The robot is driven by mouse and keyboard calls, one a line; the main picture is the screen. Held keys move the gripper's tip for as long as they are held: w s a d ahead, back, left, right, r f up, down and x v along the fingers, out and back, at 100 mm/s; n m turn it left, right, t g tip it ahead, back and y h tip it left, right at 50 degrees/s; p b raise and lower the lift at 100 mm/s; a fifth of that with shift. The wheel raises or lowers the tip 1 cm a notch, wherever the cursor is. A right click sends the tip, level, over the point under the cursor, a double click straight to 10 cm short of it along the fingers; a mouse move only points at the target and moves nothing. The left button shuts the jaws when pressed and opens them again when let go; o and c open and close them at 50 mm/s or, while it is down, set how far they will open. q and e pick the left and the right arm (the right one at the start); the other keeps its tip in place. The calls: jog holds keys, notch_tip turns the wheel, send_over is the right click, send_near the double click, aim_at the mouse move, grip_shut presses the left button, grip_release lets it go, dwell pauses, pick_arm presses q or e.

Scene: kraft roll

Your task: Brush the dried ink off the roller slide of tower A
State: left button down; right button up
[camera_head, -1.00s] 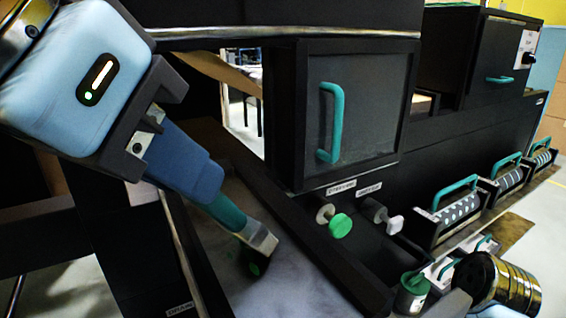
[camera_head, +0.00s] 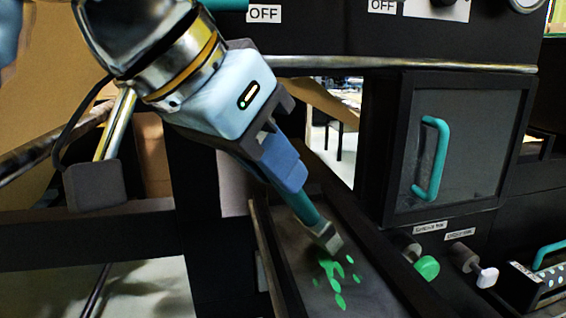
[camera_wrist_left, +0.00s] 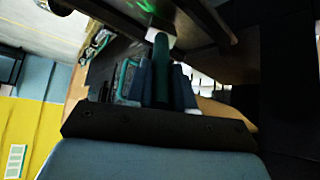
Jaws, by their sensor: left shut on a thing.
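My left gripper (camera_head: 287,172) is shut on the teal handle of a brush (camera_head: 309,211). The brush points down to the right, and its grey metal end is over the upper part of the roller slide (camera_head: 378,298). Green dried ink (camera_head: 338,285) lies in several spots just below the brush end. I cannot tell whether the bristles touch the slide. In the left wrist view the teal handle (camera_wrist_left: 161,58) stands between the blue fingers, and some green ink shows at the top edge. My right gripper is out of view.
A dark cabinet door with a teal handle (camera_head: 430,160) stands right of the slide. A green knob (camera_head: 427,267) and a white knob (camera_head: 487,277) stick out below it.

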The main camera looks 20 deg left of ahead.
pick_arm(q)
jog(key=shift+r, duration=0.1)
notch_tip(320, 180, up, 5)
jog(key=shift+d+r, duration=0.1)
jog(key=shift+d, duration=0.05)
jog(key=shift+r, duration=0.35)
dwell(1.1)
